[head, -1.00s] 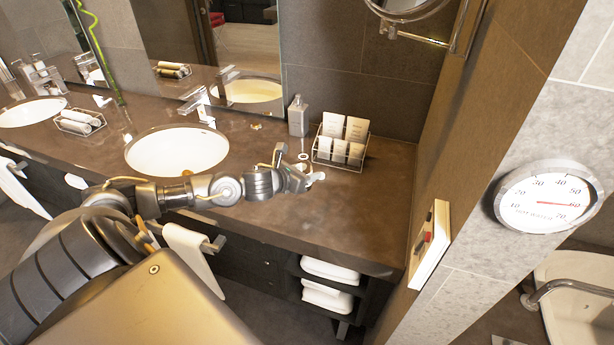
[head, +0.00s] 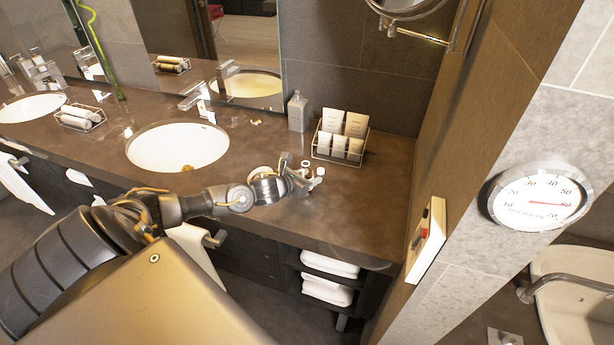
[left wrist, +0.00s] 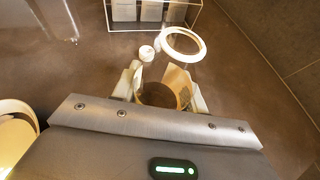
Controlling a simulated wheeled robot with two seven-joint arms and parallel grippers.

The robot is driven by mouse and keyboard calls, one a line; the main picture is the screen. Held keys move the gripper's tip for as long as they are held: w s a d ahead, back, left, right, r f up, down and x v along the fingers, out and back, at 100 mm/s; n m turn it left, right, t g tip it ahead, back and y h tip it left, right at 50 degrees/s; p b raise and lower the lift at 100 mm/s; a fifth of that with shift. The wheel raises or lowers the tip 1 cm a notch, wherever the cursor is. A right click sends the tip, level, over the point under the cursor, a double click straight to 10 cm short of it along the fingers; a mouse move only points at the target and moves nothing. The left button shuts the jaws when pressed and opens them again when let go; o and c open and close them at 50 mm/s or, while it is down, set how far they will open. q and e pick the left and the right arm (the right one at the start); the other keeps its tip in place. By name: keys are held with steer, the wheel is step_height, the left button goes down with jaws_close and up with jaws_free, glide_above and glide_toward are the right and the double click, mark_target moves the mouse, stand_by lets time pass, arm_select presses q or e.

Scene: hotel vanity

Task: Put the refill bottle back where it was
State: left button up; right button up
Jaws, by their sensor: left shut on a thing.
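My left gripper (head: 302,182) is low over the counter, in front of the wire rack. In the left wrist view its pale fingers (left wrist: 161,92) are shut around a brownish, round-ended thing (left wrist: 158,95). This may be the refill bottle, but most of it is hidden by the fingers and the wrist. A white ring (left wrist: 183,44) and a small white cap-like piece (left wrist: 146,52) lie just beyond the fingertips. A grey, square-shouldered bottle (head: 298,112) stands upright at the wall, left of the rack. My right gripper is not in view.
The wire rack (head: 340,136) holds several white cartons or tubes. The sink (head: 178,147) lies left of my gripper, with a rack of rolled towels (head: 80,118) beyond it. The brown counter (head: 375,190) is clear to the right, up to the side wall.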

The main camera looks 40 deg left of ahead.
arm_select(q)
steer(key=shift+f, duration=0.2)
steer(key=o, duration=1.1)
steer(key=shift+c, duration=0.2)
steer(key=shift+r, duration=0.1)
steer(key=shift+r, duration=0.1)
steer(key=shift+s+a, duration=0.1)
steer(key=shift+s, duration=0.15)
steer(key=b+v, duration=0.2)
steer(key=v, duration=0.8)
steer(key=shift+s+b, duration=0.3)
steer(key=shift+s+r, duration=0.4)
